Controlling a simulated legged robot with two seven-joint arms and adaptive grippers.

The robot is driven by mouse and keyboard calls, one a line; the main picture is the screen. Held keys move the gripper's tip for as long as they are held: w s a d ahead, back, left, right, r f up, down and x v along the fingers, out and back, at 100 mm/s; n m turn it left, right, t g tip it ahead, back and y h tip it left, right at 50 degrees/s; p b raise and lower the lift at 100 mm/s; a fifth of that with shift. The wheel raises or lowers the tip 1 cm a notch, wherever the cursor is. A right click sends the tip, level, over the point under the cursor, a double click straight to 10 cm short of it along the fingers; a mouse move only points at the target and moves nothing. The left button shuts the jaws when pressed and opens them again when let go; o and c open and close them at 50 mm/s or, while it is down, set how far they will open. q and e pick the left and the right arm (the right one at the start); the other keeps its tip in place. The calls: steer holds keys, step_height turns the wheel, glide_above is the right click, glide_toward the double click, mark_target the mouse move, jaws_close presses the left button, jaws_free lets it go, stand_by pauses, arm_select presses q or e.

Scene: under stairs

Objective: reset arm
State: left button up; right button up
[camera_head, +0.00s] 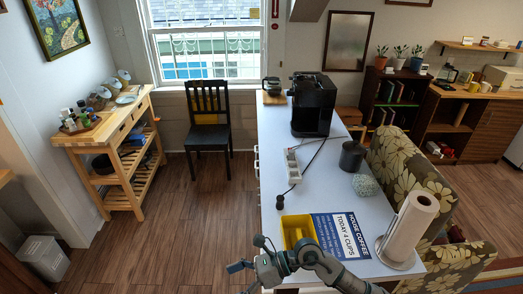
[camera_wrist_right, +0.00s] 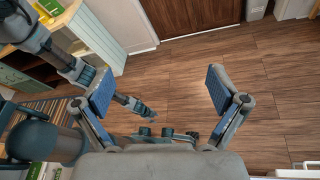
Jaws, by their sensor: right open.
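My left gripper does not show in the head view.
On the table are a yellow tray (camera_head: 297,229), a coffee sign (camera_head: 341,236), a paper towel roll (camera_head: 411,226), a dark canister (camera_head: 351,156), a power strip (camera_head: 292,166) and a black coffee machine (camera_head: 313,106). A flowered armchair (camera_head: 404,176) stands right. Floor (camera_head: 193,230) left of the table is clear.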

step_height(320, 180, up, 9)
steer(key=w+m+t+y, duration=0.2)
steer(key=m+t+y, duration=0.3)
steer(key=m+y, duration=0.35)
steer(key=w+d+m+t+h, duration=0.6)
steer(key=d+m+t, duration=0.3)
steer(key=m+t, duration=0.85)
steer(key=w+d+f+m+g+h, duration=0.2)
steer(key=d+f+m+h, duration=1.2)
steer(key=f+m, duration=0.35)
steer(key=s+d+f+m+g+h, duration=0.4)
steer(key=s+f+g, duration=0.3)
steer(key=s+f, duration=0.45)
steer(key=s+d+f+m+g+y, duration=0.2)
steer(key=s+f+m+g, duration=0.2)
steer(key=s+f+g, duration=0.55)
steer(key=s+f+t, duration=0.1)
steer(key=s+f, duration=0.2)
steer(key=f, duration=1)
steer(key=s+f+t, duration=0.1)
steer(key=s+f, duration=0.2)
steer(key=f, duration=1)
steer(key=s+d+f+n+g, duration=0.1)
steer(key=s+d+f, duration=0.1)
steer(key=s+f, duration=1.4)
steer(key=shift+s+d+h, duration=0.35)
steer(key=shift+s, duration=0.45)
